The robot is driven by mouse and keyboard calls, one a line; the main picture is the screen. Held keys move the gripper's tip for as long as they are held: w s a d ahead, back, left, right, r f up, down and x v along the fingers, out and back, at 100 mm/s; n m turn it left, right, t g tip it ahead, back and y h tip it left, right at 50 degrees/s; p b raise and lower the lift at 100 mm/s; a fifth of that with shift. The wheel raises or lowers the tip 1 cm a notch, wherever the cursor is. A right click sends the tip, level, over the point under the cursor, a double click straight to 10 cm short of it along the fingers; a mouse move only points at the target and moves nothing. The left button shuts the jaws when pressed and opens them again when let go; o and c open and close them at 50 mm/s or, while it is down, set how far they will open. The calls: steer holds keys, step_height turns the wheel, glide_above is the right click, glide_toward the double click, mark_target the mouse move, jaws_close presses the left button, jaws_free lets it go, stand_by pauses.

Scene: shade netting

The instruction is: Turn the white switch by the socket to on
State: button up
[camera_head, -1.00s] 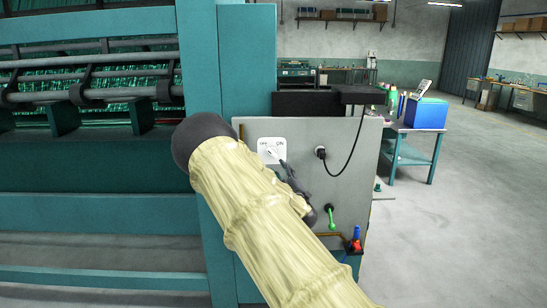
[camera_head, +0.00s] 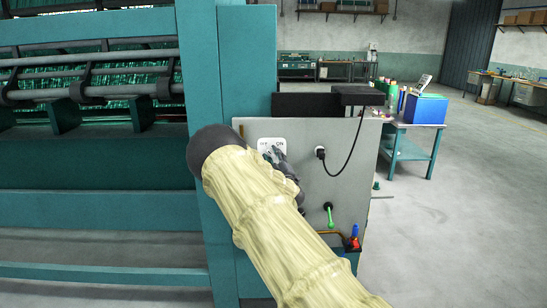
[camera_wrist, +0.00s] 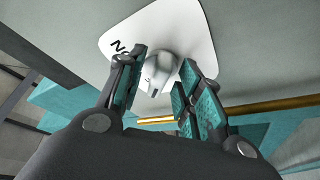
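The white switch plate (camera_head: 266,143), marked OFF on the left and ON on the right, is on the grey panel (camera_head: 330,190). In the wrist view the plate (camera_wrist: 196,38) fills the top, with part of the ON lettering showing. In the head view my gripper (camera_head: 279,157) is at the plate's lower right and partly hidden by my sleeved arm. The black plug in the socket (camera_head: 320,153) is to the right.
A black cable (camera_head: 355,145) hangs from the plug. Below are a green-handled lever (camera_head: 330,218) and red and blue fittings (camera_head: 353,239). A teal post (camera_head: 250,70) and the netting machine stand at the left. A teal table (camera_head: 412,142) stands behind right.

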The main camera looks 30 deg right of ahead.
steer(key=shift+c, duration=0.2)
steer(key=c, duration=0.6)
steer(key=shift+s+r, duration=0.15)
steer(key=shift+r, duration=0.05)
jaws_close()
